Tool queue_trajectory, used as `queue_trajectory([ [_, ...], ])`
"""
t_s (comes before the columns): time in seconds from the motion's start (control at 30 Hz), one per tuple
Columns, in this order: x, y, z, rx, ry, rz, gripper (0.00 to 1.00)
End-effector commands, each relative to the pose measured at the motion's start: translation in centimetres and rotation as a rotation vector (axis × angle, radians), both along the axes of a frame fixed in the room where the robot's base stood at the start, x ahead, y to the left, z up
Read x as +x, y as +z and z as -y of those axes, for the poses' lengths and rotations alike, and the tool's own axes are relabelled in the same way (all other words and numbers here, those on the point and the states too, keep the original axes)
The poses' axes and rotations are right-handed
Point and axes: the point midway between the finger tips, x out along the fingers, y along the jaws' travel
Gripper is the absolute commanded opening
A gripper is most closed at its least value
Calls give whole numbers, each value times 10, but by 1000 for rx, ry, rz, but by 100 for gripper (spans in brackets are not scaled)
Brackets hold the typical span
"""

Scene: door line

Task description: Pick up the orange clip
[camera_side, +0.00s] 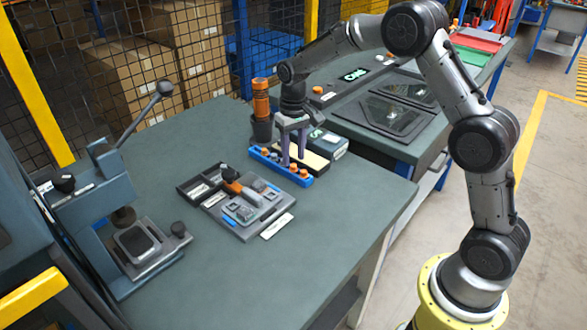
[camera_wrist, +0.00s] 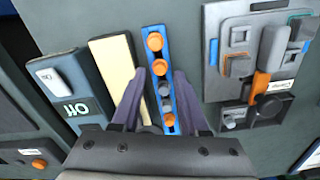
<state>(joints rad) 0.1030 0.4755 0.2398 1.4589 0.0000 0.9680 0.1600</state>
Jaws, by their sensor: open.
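A narrow blue rack (camera_wrist: 153,33) holds a row of small pieces, orange and dark grey. Three orange clips show in the wrist view: one at the far end (camera_wrist: 155,41), one just below it (camera_wrist: 160,67), and one nearest my gripper's body (camera_wrist: 169,119). Dark pieces sit between the last two. My gripper (camera_wrist: 157,86) is open and empty, its purple-grey fingers on either side of the rack. In the side view my gripper (camera_side: 293,160) points down over the blue rack (camera_side: 282,168), partly hiding its row. I cannot tell the fingertips' exact height.
A grey fixture tray (camera_side: 240,222) with an orange-handled tool (camera_wrist: 270,52) lies beside the rack. A cream block (camera_wrist: 118,70) and dark box (camera_wrist: 68,85) stand close on the other side. An orange cylinder (camera_side: 261,100) stands behind. The front of the table (camera_side: 300,265) is clear.

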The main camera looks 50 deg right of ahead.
Motion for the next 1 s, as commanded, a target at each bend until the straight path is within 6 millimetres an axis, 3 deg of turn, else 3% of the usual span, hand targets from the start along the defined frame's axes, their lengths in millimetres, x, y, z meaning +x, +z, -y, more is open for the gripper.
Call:
queue_trajectory([
  [0.2,1,-25,1,0,0,-1,44],
  [0.47,1,-27,1,0,0,1,44],
  [0.7,1,-27,1,0,0,1,3],
  [1.0,1,-27,1,0,0,1,0],
])
